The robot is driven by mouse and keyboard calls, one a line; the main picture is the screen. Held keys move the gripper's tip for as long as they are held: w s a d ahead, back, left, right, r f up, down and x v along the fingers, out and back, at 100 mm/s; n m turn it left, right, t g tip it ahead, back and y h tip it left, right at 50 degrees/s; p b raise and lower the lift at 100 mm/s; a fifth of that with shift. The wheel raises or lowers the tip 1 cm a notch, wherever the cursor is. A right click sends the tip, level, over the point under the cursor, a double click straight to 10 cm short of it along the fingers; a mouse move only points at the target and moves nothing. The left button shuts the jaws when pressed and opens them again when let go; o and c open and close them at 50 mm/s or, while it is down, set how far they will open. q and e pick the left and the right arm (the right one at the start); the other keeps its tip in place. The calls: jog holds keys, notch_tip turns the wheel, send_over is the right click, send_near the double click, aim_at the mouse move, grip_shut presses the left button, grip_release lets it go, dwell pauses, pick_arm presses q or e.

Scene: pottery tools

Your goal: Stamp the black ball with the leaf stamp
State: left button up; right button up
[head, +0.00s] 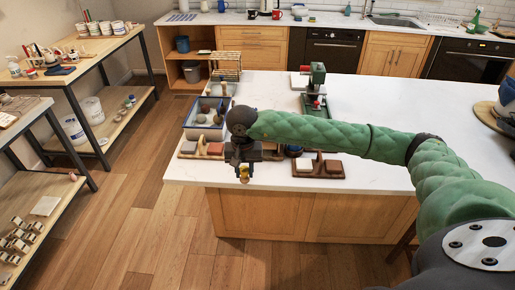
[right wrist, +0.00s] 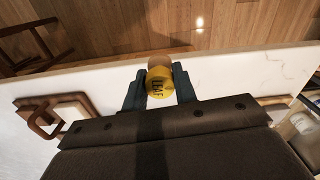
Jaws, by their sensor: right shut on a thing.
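My right gripper (head: 244,168) is shut on the leaf stamp (head: 244,178), just beyond the near left edge of the white counter. In the right wrist view the stamp (right wrist: 160,83) is yellow with the word LEAF on it, and has a brown wooden part at its far end. It sits between the two dark fingers. A dark round thing (head: 294,151) stands on the counter right of the gripper, partly behind my arm; I cannot tell whether it is the black ball. My left gripper is not in view.
Wooden holders with coloured pads stand on the counter right (head: 318,169) and left (head: 202,150) of the gripper. A blue tray (head: 187,124) with several roundish pieces and a green-and-red device (head: 316,88) stand farther back. The counter's right part (head: 400,100) is mostly clear.

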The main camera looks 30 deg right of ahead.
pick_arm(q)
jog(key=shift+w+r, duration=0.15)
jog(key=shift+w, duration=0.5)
pick_arm(e)
jog(key=s+a+f+n, duration=0.2)
jog(key=a+f+n, duration=0.2)
jog(key=a+n, duration=0.1)
jog(key=shift+a+f, duration=0.15)
jog(key=shift+a, duration=0.2)
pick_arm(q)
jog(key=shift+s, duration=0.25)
pick_arm(e)
jog(key=shift+s, duration=0.15)
